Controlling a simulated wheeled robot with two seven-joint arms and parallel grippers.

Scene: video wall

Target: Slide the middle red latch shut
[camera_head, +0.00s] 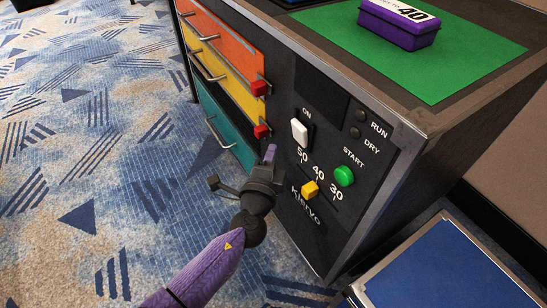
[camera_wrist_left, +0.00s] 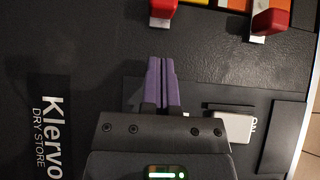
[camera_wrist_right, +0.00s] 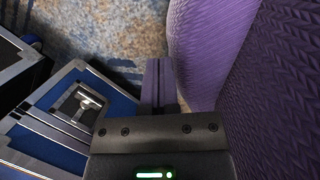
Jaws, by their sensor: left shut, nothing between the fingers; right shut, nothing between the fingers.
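The middle red latch (camera_head: 261,131) sits at the right edge of the drawer fronts, near the lower corner of the yellow drawer (camera_head: 225,72). Another red latch (camera_head: 260,87) sits above it. The left wrist view shows two red latches, one ahead of the fingertips (camera_wrist_left: 163,8) and one further right (camera_wrist_left: 268,20). My left gripper (camera_head: 270,153) is shut and empty, just below the middle latch and apart from it. Any latch lower down is hidden behind the gripper. My right gripper (camera_wrist_right: 158,65) is shut and empty, away from the cabinet front.
The dark panel carries a white switch (camera_head: 300,132), a green button (camera_head: 344,176) and a yellow slider knob (camera_head: 310,189). A purple box (camera_head: 400,22) stands on the green mat (camera_head: 345,40) on top. A blue-topped case (camera_head: 450,270) stands at lower right. Left of the drawers is open carpet.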

